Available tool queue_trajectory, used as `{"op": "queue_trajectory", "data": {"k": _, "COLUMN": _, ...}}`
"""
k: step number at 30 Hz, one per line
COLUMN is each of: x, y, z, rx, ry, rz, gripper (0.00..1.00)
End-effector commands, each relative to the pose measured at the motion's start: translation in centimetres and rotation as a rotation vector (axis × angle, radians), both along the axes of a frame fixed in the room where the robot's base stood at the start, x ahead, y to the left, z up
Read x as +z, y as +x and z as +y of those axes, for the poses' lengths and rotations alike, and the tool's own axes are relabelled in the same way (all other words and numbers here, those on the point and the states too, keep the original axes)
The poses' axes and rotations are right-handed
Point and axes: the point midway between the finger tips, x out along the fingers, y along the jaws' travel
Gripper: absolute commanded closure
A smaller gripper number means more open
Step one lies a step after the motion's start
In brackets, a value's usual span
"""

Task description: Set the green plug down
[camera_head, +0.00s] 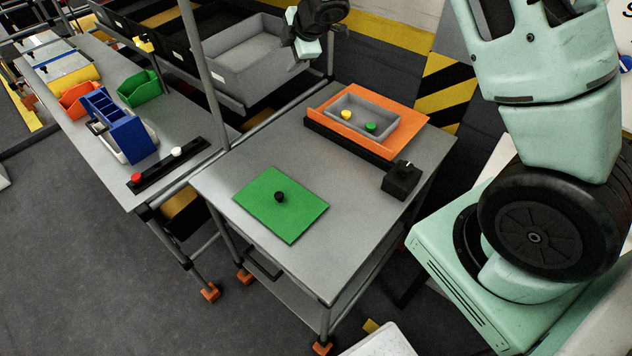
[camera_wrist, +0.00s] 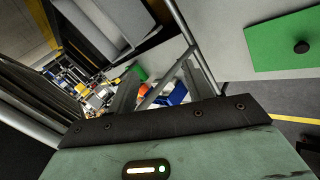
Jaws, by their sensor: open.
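The green plug (camera_head: 370,127) is in the grey tray (camera_head: 352,118), to the right of a yellow plug (camera_head: 346,115). The tray sits on an orange board at the back of the near table. My gripper (camera_wrist: 163,85) is open, and nothing shows held between its fingers in the wrist view. In the head view its pale housing hangs above and left of the tray, clear of the plug; the fingers are hard to make out there. The plug is not seen in the wrist view.
A green plate (camera_head: 300,213) with a black knob (camera_head: 280,196) lies on the near table (camera_head: 330,270). A black block (camera_head: 402,178) stands at its right edge. An upright post (camera_head: 203,75) rises between the tables. The left table holds coloured bins and a black strip (camera_head: 168,165).

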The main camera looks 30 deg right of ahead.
Motion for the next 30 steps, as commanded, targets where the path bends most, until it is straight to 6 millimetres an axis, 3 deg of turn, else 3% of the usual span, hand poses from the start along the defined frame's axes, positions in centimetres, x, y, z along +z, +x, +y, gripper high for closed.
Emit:
{"op": "queue_trajectory", "data": {"k": 1, "x": 1.8, "y": -1.6, "z": 3.0, "rx": -0.081, "ry": 0.064, "rz": -0.001, "gripper": 0.49}}
{"op": "queue_trajectory", "data": {"k": 5, "x": 4.3, "y": -8.2, "z": 9.3, "rx": -0.302, "ry": 0.203, "rz": 0.085, "gripper": 0.49}}
{"op": "queue_trajectory", "data": {"k": 8, "x": 5.2, "y": -15.6, "z": 13.5, "rx": -0.446, "ry": 0.273, "rz": 0.212, "gripper": 0.49}}
{"op": "queue_trajectory", "data": {"k": 9, "x": 5.4, "y": -19.0, "z": 14.9, "rx": -0.495, "ry": 0.288, "rz": 0.274, "gripper": 0.49}}
{"op": "queue_trajectory", "data": {"k": 12, "x": 5.6, "y": -27.6, "z": 17.4, "rx": -0.599, "ry": 0.296, "rz": 0.428, "gripper": 0.49}}
{"op": "queue_trajectory", "data": {"k": 15, "x": 5.6, "y": -34.9, "z": 18.5, "rx": -0.674, "ry": 0.277, "rz": 0.557, "gripper": 0.49}}
{"op": "queue_trajectory", "data": {"k": 18, "x": 5.5, "y": -40.0, "z": 18.8, "rx": -0.725, "ry": 0.252, "rz": 0.649, "gripper": 0.49}}
{"op": "queue_trajectory", "data": {"k": 22, "x": 5.5, "y": -43.3, "z": 18.8, "rx": -0.758, "ry": 0.231, "rz": 0.709, "gripper": 0.49}}
{"op": "queue_trajectory", "data": {"k": 30, "x": 5.5, "y": -43.8, "z": 18.9, "rx": -0.766, "ry": 0.229, "rz": 0.719, "gripper": 0.49}}
